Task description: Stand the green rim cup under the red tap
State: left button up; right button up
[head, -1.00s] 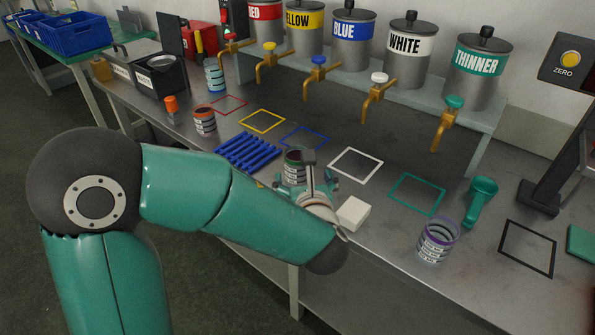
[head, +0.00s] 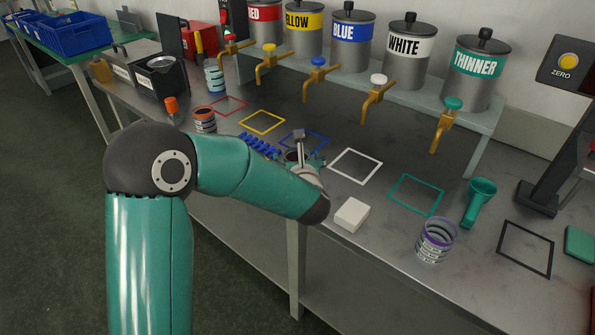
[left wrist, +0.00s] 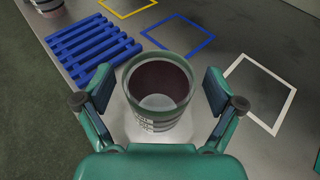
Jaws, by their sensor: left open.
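The green rim cup (left wrist: 158,90) stands upright on the bench in the left wrist view, dark inside with a paler bottom. My left gripper (left wrist: 158,96) is open, one finger on each side of the cup with small gaps visible. In the head view my left gripper (head: 302,157) and arm hide most of the cup. The red tap (head: 231,45) is at the far left of the tap row, under the RED tank (head: 266,22). A red outlined square (head: 229,106) lies on the bench below it. My right gripper is not in view.
A blue slatted rack (left wrist: 92,50) lies left of the cup, and a blue outlined square (left wrist: 178,35) lies behind it. An orange-rim cup (head: 204,120) stands near the red square. A white block (head: 352,215) and a purple-rim cup (head: 436,240) stand to the right.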

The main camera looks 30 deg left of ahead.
pick_arm(q)
jog(key=shift+c, duration=0.2)
jog(key=c, duration=1.3)
